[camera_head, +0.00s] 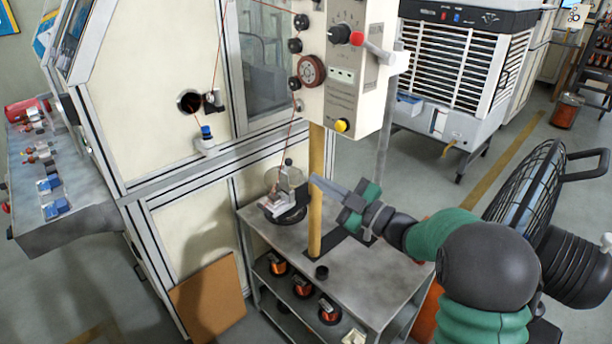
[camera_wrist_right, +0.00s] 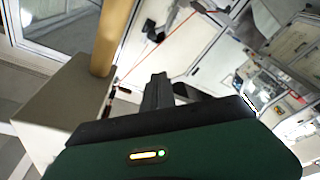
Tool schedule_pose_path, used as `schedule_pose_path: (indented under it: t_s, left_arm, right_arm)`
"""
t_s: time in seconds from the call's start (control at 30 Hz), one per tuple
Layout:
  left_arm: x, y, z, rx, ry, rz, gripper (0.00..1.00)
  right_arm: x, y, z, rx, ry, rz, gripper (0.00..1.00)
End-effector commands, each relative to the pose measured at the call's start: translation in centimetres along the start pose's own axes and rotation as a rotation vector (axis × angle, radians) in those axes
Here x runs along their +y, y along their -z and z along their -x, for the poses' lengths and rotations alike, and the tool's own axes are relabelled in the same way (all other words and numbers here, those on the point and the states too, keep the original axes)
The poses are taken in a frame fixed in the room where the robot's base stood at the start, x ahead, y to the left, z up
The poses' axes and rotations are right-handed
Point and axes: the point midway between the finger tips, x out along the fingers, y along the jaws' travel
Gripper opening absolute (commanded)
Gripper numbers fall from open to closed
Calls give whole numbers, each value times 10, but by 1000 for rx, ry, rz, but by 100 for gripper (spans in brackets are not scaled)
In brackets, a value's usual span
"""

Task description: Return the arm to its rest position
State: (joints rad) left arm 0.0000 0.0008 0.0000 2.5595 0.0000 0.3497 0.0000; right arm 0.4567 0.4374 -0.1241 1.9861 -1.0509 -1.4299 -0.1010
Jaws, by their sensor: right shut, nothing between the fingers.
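My right arm comes in from the right of the head view, with dark and green links. My right gripper (camera_head: 322,183) points left over the steel cart, in front of the wooden post (camera_head: 317,160). Its fingers are together with nothing between them. In the right wrist view the shut fingers (camera_wrist_right: 158,88) point up the picture, past the post (camera_wrist_right: 112,35). A small winding fixture (camera_head: 284,195) stands on the cart top left of the fingertips, apart from them. My left gripper is not in view.
A control box (camera_head: 345,70) with knobs and a red-handled lever hangs over the cart (camera_head: 340,275). Copper spools (camera_head: 328,310) sit on its lower shelf. A machine cabinet (camera_head: 160,110) stands left, a fan (camera_head: 530,190) right beside my arm. A thin red wire runs to the fixture.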

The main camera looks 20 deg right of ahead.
Motion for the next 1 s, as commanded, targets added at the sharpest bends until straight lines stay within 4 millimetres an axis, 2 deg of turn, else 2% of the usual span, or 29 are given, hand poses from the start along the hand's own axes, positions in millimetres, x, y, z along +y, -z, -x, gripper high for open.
schedule_pose_path:
  t_s: [0.13, 0.6, 0.67, 0.77, 0.87, 0.97, 1.0]
  left_arm:
    - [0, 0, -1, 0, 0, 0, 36]
    - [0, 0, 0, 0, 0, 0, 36]
    - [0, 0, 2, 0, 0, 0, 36]
    - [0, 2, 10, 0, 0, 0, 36]
    - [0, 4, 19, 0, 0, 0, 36]
    - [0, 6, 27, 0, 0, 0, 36]
    - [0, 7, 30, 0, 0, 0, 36]
  right_arm:
    - [0, 0, 8, 0, 1, 0, 0]
    - [0, -1, 6, -11, -3, -4, 0]
    - [0, -4, 2, -55, -16, -20, 0]
    - [-7, -22, -7, -237, -64, -98, 0]
    - [-36, -47, 4, -530, -108, -250, 0]
    - [-96, -63, 45, -859, -104, -445, 0]
    - [-125, -63, 69, -990, -86, -526, 0]
